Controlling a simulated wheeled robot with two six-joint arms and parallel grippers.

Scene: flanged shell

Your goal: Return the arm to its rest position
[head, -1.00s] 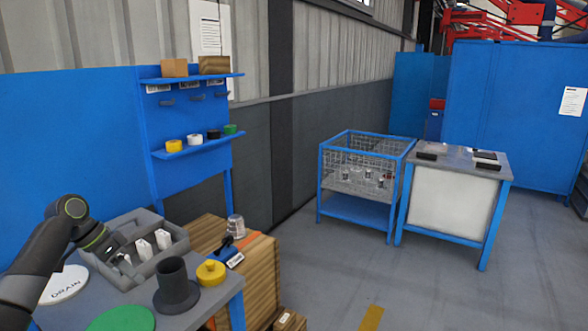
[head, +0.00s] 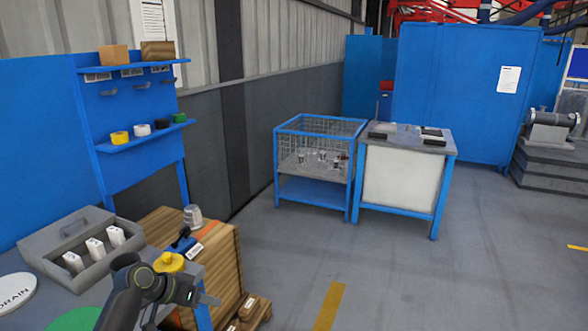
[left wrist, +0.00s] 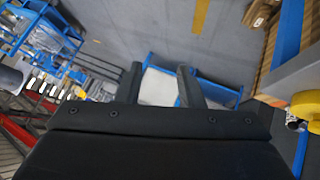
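My left arm reaches in from the bottom of the head view, over the front of the grey worktop. My left gripper (head: 207,298) points right, just past the worktop's right edge. In the left wrist view its two dark fingers (left wrist: 160,82) stand apart, with nothing between them but distant floor and a far table. The dark flanged shell is not visible in the head view; my arm covers that part of the worktop. My right gripper is not in view.
A yellow knobbed part (head: 169,263) sits beside my arm. A grey tray (head: 62,236) holds white pieces. A wooden crate (head: 226,265) stands right of the worktop. A wire basket (head: 319,125) and a blue-framed table (head: 404,183) stand farther off, with open floor before them.

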